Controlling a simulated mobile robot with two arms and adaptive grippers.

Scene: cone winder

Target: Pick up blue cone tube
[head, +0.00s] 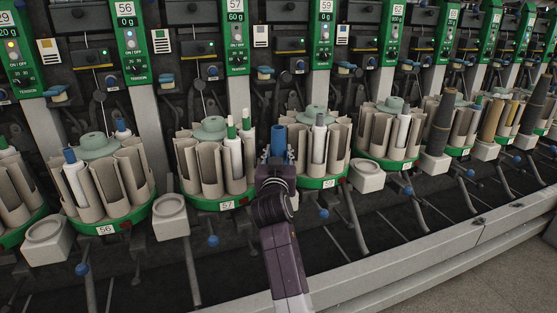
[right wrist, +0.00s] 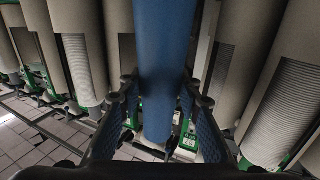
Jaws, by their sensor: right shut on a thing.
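The blue cone tube (head: 278,140) stands upright in the head view, at the left edge of the carousel marked 59. In the right wrist view the blue cone tube (right wrist: 165,60) runs from the top down through the middle, between the two fingers. My right gripper (head: 275,165) is at the tube, and it also shows in the right wrist view (right wrist: 160,105), shut around the tube. My right forearm hides the tube's lower part in the head view. My left gripper is not in view.
Beige holders of carousel 59 (head: 318,140) stand close to the right of the tube. Carousel 57 (head: 207,160) with white tubes is to the left. A pale cup block (head: 366,176) and the metal front rail (head: 420,256) lie nearby.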

